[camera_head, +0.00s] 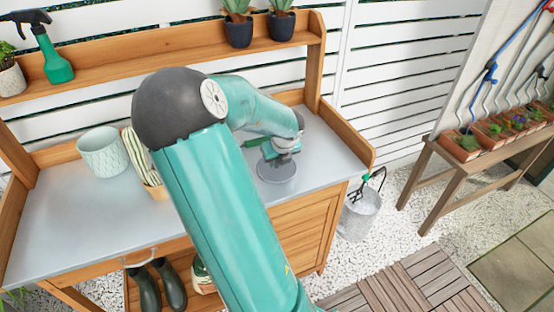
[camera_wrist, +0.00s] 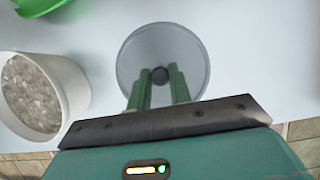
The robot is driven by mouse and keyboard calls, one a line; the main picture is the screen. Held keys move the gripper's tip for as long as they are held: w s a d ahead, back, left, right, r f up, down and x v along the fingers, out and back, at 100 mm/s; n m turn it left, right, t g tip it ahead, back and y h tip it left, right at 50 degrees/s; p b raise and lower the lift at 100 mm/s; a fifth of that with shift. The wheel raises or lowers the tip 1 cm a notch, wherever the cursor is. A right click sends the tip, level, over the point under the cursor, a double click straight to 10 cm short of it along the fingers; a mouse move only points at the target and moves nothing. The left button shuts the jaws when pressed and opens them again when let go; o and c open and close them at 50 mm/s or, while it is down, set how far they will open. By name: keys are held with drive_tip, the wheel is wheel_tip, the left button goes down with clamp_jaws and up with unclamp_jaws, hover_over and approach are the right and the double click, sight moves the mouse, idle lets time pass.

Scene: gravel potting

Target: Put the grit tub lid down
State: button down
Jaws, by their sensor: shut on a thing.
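The grit tub lid is a round grey disc with a dark knob in its middle. In the wrist view the lid (camera_wrist: 193,62) lies between and beyond my gripper's fingers, over the pale bench top. My gripper (camera_wrist: 160,76) has its two green fingers closed on the knob. In the head view the lid (camera_head: 277,172) is at the right part of the bench, below my gripper (camera_head: 278,157). I cannot tell whether the lid touches the bench or hangs just above it. A white tub of grey grit (camera_wrist: 38,95) stands open at the left in the wrist view.
The grey bench top (camera_head: 60,215) is clear to the right of the lid. A green object (camera_wrist: 38,6) lies beyond the grit tub. A pale pot (camera_head: 103,152) and a striped cactus in a pot (camera_head: 140,160) stand on the left. The shelf post (camera_head: 315,65) rises behind.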

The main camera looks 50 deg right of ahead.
drive_tip(key=shift+f, duration=0.15)
drive_tip(key=c, duration=1.3)
unclamp_jaws()
drive_tip(key=shift+v, duration=6.2)
drive_tip(key=shift+w, duration=0.1)
